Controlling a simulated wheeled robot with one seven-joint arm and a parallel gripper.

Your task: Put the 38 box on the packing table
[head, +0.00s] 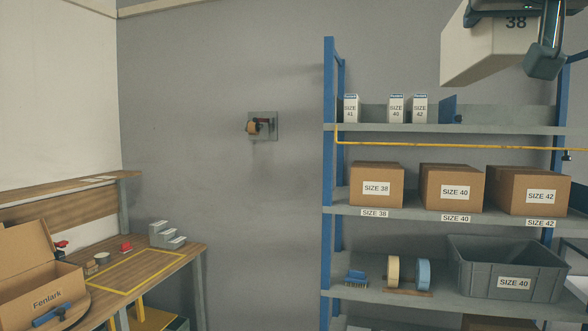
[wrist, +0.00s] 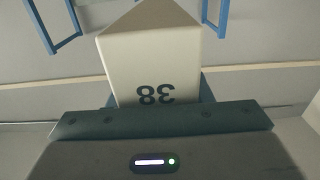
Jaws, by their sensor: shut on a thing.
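The white 38 box (head: 480,52) is held high at the top right of the head view, in front of the shelf. Its "38" marking shows upside down in the wrist view (wrist: 152,60). My gripper (head: 535,40) is shut on the box; its fingers are partly cut off by the frame's top edge. In the wrist view the box sticks out beyond the gripper (wrist: 160,108). The packing table (head: 160,268) stands at the lower left of the head view, well apart from the box. A yellow outlined rectangle marks part of its wooden top.
An open carton (head: 40,290), a red item (head: 126,247) and a grey stepped block (head: 167,234) are on the table. The outlined area looks bare. The blue-post shelf (head: 328,180) holds small upright boxes, brown cartons (head: 376,185) and a grey crate (head: 465,275).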

